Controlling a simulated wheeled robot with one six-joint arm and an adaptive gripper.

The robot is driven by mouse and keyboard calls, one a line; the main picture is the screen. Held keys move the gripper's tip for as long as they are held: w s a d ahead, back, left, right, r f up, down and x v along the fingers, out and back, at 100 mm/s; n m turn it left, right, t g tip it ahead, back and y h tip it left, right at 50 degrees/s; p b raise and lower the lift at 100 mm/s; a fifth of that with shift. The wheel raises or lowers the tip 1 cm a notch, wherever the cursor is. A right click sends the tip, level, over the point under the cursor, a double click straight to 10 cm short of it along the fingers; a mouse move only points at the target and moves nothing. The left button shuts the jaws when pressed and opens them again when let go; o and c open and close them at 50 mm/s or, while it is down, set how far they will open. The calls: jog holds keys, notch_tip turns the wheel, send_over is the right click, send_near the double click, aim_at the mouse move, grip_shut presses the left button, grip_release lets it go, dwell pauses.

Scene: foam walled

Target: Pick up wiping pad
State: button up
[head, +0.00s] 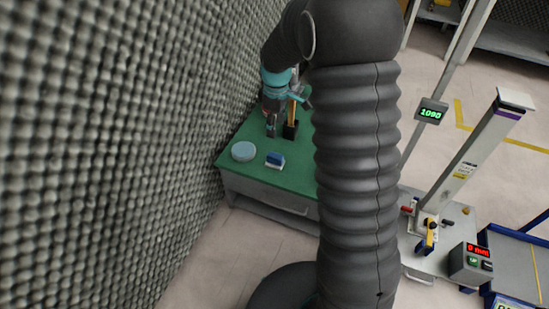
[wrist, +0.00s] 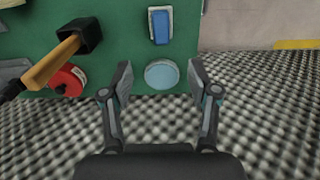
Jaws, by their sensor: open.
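Two pad-like things lie on the green tabletop, and I cannot tell for sure which is the wiping pad. One is a round, pale blue disc (head: 243,151), which also shows in the wrist view (wrist: 162,75). The other is a blue block on a white base (head: 275,160), seen above the disc in the wrist view (wrist: 160,26). My gripper (wrist: 160,71) is open and empty. In the wrist view the disc appears between its fingertips, apart from both. In the head view my gripper (head: 271,127) is beyond the disc, near the foam wall.
A mallet with a wooden handle and black head (wrist: 67,52) and a red round thing (wrist: 68,80) are on the green table (wrist: 115,15). Grey foam wall (head: 120,130) borders the table on the left. A metal stand (head: 465,160) is on the right.

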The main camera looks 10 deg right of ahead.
jog(key=f, duration=0.1)
send_over(275, 155)
notch_tip(275, 155, down, 8)
jog(key=shift+w+d+r, duration=0.1)
jog(key=shift+w+r, duration=0.05)
jog(key=shift+r, duration=0.05)
jog(key=shift+s+f, duration=0.2)
jog(key=shift+f, duration=2.9)
jog(key=shift+c, duration=0.2)
grip_shut()
